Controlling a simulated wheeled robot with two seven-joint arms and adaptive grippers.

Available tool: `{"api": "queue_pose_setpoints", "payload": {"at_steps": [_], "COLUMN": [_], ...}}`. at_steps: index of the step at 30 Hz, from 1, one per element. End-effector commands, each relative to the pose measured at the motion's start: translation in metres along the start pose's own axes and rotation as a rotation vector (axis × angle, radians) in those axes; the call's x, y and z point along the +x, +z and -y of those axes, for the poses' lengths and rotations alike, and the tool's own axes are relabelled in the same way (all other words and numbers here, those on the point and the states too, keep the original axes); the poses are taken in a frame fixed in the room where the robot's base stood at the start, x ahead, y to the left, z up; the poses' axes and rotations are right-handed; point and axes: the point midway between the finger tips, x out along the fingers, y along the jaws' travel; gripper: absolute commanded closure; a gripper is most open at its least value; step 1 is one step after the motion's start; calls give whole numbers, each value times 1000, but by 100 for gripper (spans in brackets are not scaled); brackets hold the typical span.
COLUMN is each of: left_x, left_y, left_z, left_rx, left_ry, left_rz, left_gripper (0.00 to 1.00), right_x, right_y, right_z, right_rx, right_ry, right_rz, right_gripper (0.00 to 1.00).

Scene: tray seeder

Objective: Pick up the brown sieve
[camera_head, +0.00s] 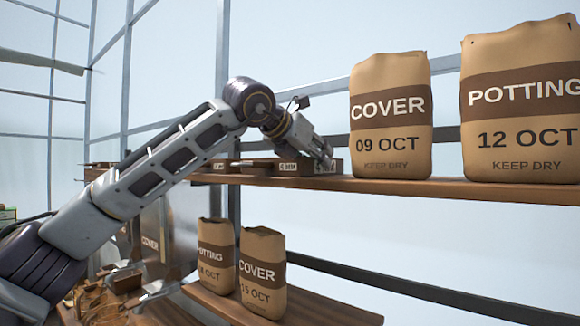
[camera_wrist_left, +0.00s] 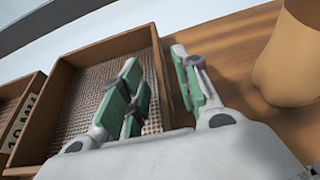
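A brown wooden sieve (camera_head: 312,169) with a mesh bottom sits on the upper shelf, left of the large bags. In the left wrist view the sieve (camera_wrist_left: 104,47) lies under my left gripper (camera_wrist_left: 154,58). This gripper is open, with one finger over the mesh inside the frame and the other outside the right wall. That wall runs between the fingers, and I cannot tell whether they touch it. In the head view my left gripper (camera_head: 327,158) is small, at the sieve's right end. My right gripper is not in view.
A second labelled sieve (camera_wrist_left: 22,112) stands close on the left. A paper bag (camera_wrist_left: 290,60) stands to the right, with bare shelf between. COVER (camera_head: 390,135) and POTTING (camera_head: 520,130) bags share the upper shelf (camera_head: 440,188). Smaller bags (camera_head: 262,290) stand below.

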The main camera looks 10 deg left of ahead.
Motion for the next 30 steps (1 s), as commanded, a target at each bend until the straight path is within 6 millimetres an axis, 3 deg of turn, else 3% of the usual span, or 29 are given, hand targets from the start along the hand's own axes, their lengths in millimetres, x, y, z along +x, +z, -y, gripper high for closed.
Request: {"api": "queue_pose_setpoints", "payload": {"at_steps": [5,18,26,30], "left_x": [9,9,9,9], "left_y": [0,0,0,0], "left_z": [0,0,0,0], "left_rx": [0,0,0,0], "left_ry": [0,0,0,1], "left_rz": [0,0,0,0], "left_gripper": [68,68,100,100], "right_x": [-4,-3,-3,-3], "right_y": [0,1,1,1], "right_z": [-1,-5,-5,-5], "right_rx": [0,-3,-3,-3], "right_ry": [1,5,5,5], "right_rz": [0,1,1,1], "right_gripper": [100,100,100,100]}}
